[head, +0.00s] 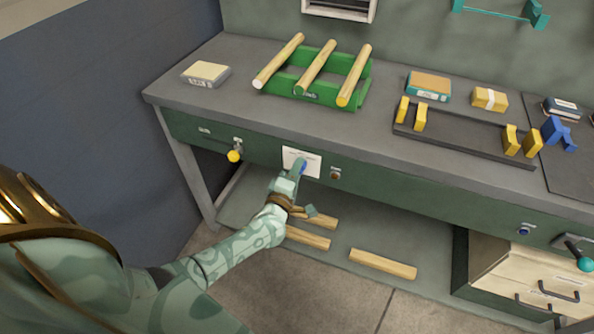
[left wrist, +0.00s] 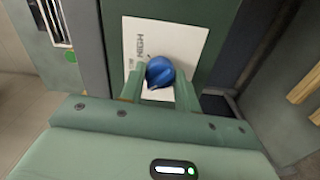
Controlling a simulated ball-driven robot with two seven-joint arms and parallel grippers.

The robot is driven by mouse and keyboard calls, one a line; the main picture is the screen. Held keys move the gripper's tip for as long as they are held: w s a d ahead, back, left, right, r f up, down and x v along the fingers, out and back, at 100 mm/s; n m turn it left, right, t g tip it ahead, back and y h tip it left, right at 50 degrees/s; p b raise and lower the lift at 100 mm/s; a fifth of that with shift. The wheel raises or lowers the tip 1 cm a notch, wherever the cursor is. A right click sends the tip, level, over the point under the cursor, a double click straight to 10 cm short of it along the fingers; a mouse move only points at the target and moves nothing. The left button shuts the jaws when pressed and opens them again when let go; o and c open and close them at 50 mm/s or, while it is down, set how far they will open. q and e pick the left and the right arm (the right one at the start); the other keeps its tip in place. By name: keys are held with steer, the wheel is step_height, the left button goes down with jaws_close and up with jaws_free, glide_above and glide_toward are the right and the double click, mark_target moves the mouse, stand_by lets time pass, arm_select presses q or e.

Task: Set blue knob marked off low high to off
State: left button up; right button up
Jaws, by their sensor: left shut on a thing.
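The blue knob (left wrist: 160,72) sits on a white label plate (left wrist: 190,35) on the bench's green front. In the left wrist view the word HIGH shows on the plate, with part of another word beside it; the OFF mark is not visible. My left gripper (left wrist: 160,85) is shut on the blue knob, one finger on each side of it. In the head view the plate (head: 290,157) and a bit of the knob (head: 303,166) show behind my left gripper (head: 297,172). Which mark the knob points to cannot be told. My right gripper is not in view.
On the same front are a yellow knob (head: 234,156) to the left and a dark round knob (head: 335,174) close to the right. A green rack (head: 318,90) with wooden rods stands on the bench. Wooden pieces (head: 383,263) lie on the lower shelf.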

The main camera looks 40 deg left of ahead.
arm_select(q)
steer(key=shift+f, duration=0.1)
steer(key=o, duration=1)
steer(key=shift+s, duration=0.15)
steer(key=p+v, duration=0.3)
steer(key=v, duration=1.3)
steer(key=shift+d, duration=0.15)
